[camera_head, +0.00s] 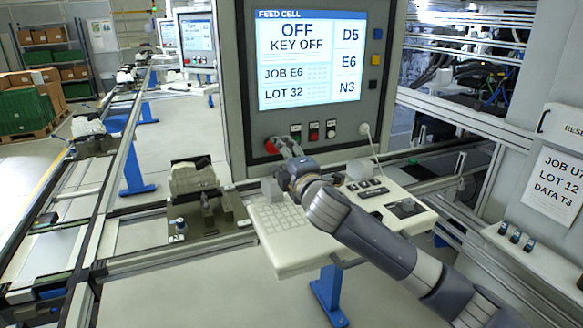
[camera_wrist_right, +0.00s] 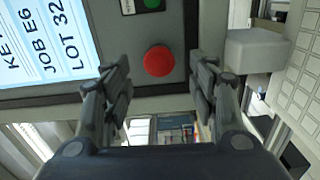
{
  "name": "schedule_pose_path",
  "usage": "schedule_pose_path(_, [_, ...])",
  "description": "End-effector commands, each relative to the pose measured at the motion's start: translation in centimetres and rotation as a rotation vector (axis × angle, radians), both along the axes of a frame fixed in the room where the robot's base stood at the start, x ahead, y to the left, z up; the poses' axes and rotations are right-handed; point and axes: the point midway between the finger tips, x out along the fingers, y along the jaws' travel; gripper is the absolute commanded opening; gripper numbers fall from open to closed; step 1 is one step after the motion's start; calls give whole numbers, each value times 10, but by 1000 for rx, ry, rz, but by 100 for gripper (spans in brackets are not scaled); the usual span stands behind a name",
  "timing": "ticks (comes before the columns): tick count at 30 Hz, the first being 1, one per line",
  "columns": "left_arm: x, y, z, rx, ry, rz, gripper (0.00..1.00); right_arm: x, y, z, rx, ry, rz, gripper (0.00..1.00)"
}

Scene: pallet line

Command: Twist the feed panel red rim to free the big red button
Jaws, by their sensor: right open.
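The big red button (camera_head: 271,146) sits low on the left of the grey feed panel (camera_head: 238,90); my right gripper partly covers it in the head view. In the right wrist view the red button (camera_wrist_right: 159,61) shows round and whole, ahead of and between the fingers. My right gripper (camera_wrist_right: 160,78) is open and empty, a finger on each side of the button; I cannot tell if either touches it. In the head view the right gripper (camera_head: 284,146) reaches the panel front from the lower right. A rim separate from the button cannot be made out. My left gripper is not in view.
The screen (camera_head: 311,60) reads "OFF, KEY OFF". Small switches (camera_head: 314,134) sit right of the button. A conveyor with a fixture (camera_head: 195,180) runs at left.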

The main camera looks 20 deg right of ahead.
Motion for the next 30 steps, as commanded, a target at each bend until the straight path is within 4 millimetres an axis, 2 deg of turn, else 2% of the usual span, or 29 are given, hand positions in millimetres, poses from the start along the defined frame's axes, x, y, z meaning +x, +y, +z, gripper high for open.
schedule_pose_path(6, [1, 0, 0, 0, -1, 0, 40, -40, -1, 0, -1, 1, 1, 54])
schedule_pose_path(12, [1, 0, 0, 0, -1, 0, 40, -61, -2, -1, -1, 1, 1, 54])
schedule_pose_path(17, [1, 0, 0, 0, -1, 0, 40, -67, -3, 0, 0, 0, -1, 54])
schedule_pose_path(30, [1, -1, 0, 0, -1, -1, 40, -67, -2, 0, 0, 0, 0, 54])
